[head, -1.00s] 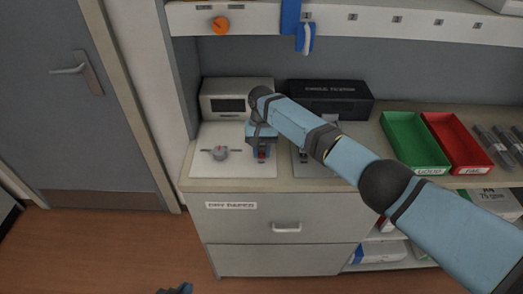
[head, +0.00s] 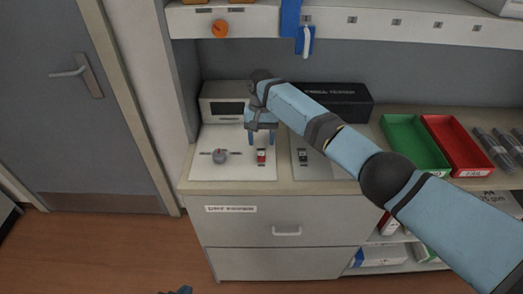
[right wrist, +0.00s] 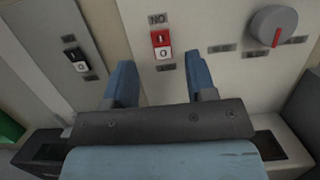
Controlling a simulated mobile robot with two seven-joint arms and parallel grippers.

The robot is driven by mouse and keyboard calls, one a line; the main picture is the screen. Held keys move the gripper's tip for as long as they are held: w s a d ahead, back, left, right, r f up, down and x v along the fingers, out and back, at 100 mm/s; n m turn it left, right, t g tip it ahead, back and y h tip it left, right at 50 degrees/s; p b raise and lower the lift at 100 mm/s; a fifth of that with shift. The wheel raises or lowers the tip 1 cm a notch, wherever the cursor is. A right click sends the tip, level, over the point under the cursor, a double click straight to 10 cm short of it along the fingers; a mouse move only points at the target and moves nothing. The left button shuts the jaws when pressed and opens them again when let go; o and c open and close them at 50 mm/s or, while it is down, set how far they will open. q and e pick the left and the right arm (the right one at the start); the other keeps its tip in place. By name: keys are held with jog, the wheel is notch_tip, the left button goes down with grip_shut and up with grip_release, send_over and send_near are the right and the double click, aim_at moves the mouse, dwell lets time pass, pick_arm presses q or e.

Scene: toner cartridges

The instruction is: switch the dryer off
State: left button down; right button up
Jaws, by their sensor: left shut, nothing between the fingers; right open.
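A rocker switch (head: 262,157) sits on the right part of the white panel (head: 233,172) in front of a grey unit (head: 236,105), seemingly the dryer. In the right wrist view the switch (right wrist: 161,44) has a red half marked I and a white half marked O; I cannot tell which half is pressed. My right gripper (head: 262,140) is open and empty just behind the switch; its fingers (right wrist: 160,76) are apart from it. A round knob with a red mark (head: 219,157) is left of the switch. Only a bit of my left gripper (head: 178,291) shows at the bottom edge.
A black tester box (head: 334,101) stands at right, with a grey panel and a dark switch (head: 303,156) in front. Green (head: 414,146) and red (head: 457,145) trays lie further right. A shelf (head: 340,31) with an orange knob (head: 220,29) is above.

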aim_at(261, 153)
jog(key=v, duration=0.6)
jog(key=shift+r, duration=0.4)
jog(key=shift+f, duration=0.1)
